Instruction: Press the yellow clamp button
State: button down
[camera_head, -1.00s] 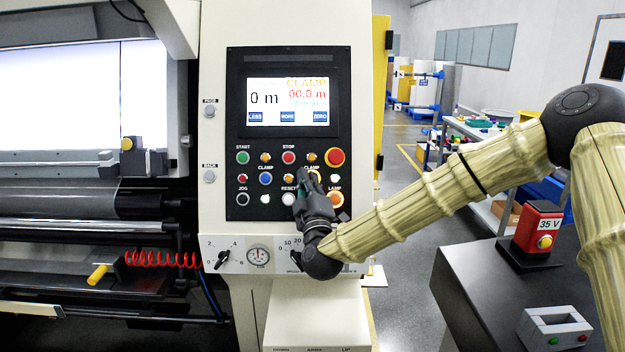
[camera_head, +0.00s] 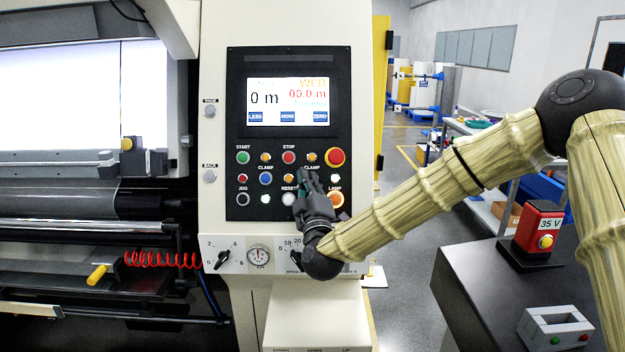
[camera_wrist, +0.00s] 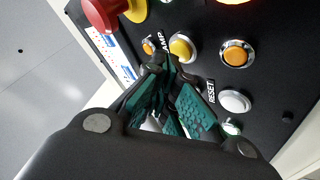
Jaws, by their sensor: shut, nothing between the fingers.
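The yellow clamp button (camera_wrist: 182,47) shows in the wrist view, round with a pale rim, near a partly hidden label ending in "AMP". In the head view it is mostly or wholly hidden behind my gripper. My gripper (camera_head: 304,172) is shut and empty, its dark fingers pointing at the control panel (camera_head: 236,122) just below the right CLAMP label. In the wrist view, my fingertips (camera_wrist: 168,60) are close beside the yellow button, overlapping the view near its lower left edge. I cannot tell whether they touch it or the panel.
Close neighbours are a small orange button (camera_wrist: 147,45), a larger orange button (camera_wrist: 237,53) and the white RESET button (camera_wrist: 235,101). A red emergency knob (camera_head: 335,157) stands out at the upper right. The screen (camera_head: 288,101) is above. A dark table (camera_head: 470,285) is at right.

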jog(key=shift+s+r, duration=0.4)
jog(key=shift+s, duration=0.5)
jog(key=shift+s+r, duration=0.35)
jog(key=shift+s, duration=0.6)
jog(key=shift+s+r, duration=0.4)
jog(key=shift+s, duration=0.5)
